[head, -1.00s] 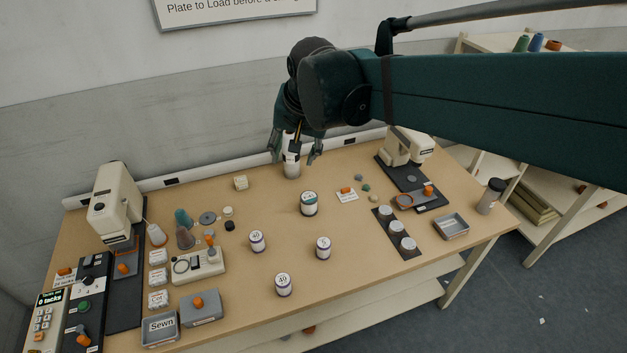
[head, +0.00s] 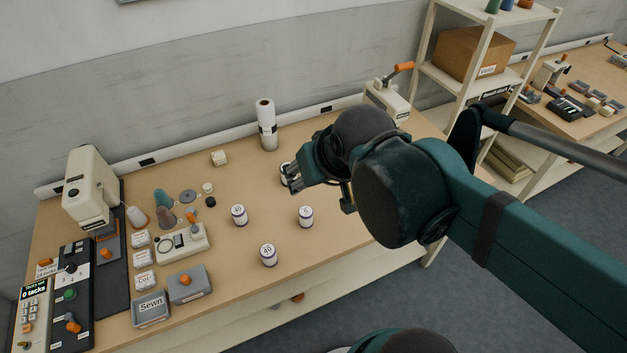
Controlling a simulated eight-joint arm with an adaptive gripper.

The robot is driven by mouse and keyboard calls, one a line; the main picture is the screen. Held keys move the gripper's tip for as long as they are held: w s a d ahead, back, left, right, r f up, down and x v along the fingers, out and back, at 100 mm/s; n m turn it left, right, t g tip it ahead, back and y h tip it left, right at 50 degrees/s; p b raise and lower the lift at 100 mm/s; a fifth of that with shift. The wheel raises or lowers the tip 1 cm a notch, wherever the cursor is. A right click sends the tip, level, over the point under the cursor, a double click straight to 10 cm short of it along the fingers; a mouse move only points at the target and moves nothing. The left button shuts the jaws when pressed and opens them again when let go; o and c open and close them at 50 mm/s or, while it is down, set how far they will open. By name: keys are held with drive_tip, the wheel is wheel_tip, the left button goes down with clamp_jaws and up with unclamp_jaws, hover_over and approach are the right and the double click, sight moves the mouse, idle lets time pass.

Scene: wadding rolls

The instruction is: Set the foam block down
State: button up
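A small cream block (head: 219,158), which looks like the foam block, rests on the table (head: 255,185) toward the back wall, left of the tall white roll (head: 266,124). My gripper (head: 319,190) is above the table, to the right of the block and well apart from it. Its fingers look spread, and I see nothing held between them. One finger partly covers a white-labelled roll (head: 285,168). The table right of my gripper is hidden by my arm.
Several labelled rolls (head: 268,254) stand mid-table. Cones (head: 165,214), grey bins (head: 151,308) and a cream machine (head: 90,188) fill the left side. A machine with an orange handle (head: 388,98) stands at the back right. The table is clear between the block and the rolls.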

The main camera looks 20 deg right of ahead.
drive_tip(key=shift+s+d+f, duration=0.1)
drive_tip(key=shift+s+f, duration=0.35)
drive_tip(key=shift+s, duration=0.2)
wheel_tip(320, 180, down, 16)
drive_tip(key=b, duration=1.5)
drive_tip(key=shift+r+b, duration=0.2)
drive_tip(key=shift+b, duration=0.1)
